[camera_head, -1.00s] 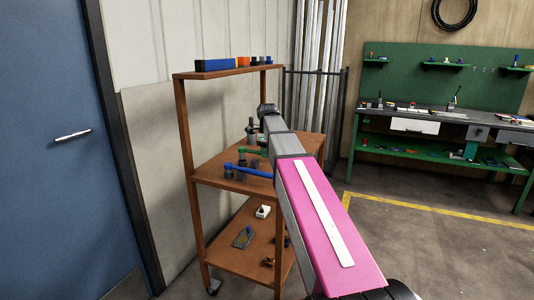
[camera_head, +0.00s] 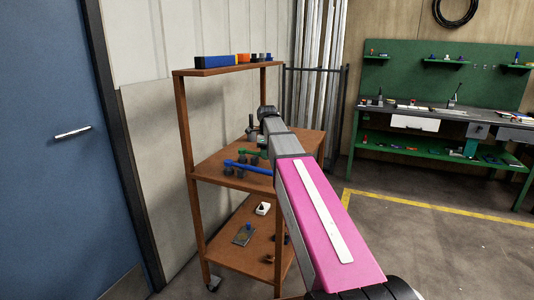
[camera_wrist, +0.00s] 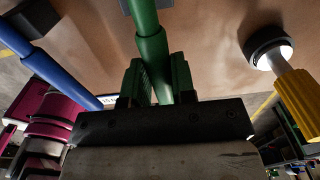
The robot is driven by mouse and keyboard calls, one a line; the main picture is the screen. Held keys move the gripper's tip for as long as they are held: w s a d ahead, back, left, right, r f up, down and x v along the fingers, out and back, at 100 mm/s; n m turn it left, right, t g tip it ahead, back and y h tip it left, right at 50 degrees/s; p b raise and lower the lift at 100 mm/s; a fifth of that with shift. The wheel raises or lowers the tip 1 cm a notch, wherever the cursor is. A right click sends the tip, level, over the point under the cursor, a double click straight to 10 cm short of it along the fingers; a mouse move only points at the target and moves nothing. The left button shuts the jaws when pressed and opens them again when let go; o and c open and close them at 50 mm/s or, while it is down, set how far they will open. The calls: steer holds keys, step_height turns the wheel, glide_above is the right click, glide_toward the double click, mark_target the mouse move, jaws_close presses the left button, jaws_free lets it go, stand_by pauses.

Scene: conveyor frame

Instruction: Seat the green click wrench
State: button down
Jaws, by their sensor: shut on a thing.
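The green click wrench (camera_wrist: 150,45) runs up through the top of the wrist view, between the dark green fingers of my gripper (camera_wrist: 156,82), which are shut on its shaft. In the head view the green wrench (camera_head: 245,153) shows at the middle shelf of the brown rack, just behind a blue wrench. My arm covers its right part, and my gripper is hidden there too. I cannot tell whether the green wrench touches its supports. The blue wrench (camera_head: 250,167) lies across short dark supports (camera_head: 229,171). It also shows at left in the wrist view (camera_wrist: 50,70).
A yellow-handled tool (camera_wrist: 300,98) stands in a dark ring (camera_wrist: 267,45) right of my gripper. The rack's upper shelf (camera_head: 228,70) holds several small items above. Its lower shelf (camera_head: 250,255) holds small parts. A rack post (camera_head: 187,150) stands at left.

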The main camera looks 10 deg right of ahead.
steer(key=shift+f, duration=0.45)
steer(key=c, duration=0.9)
jaws_free()
steer(key=shift+o, duration=0.2)
step_height(320, 180, up, 11)
steer(key=shift+f, duration=0.1)
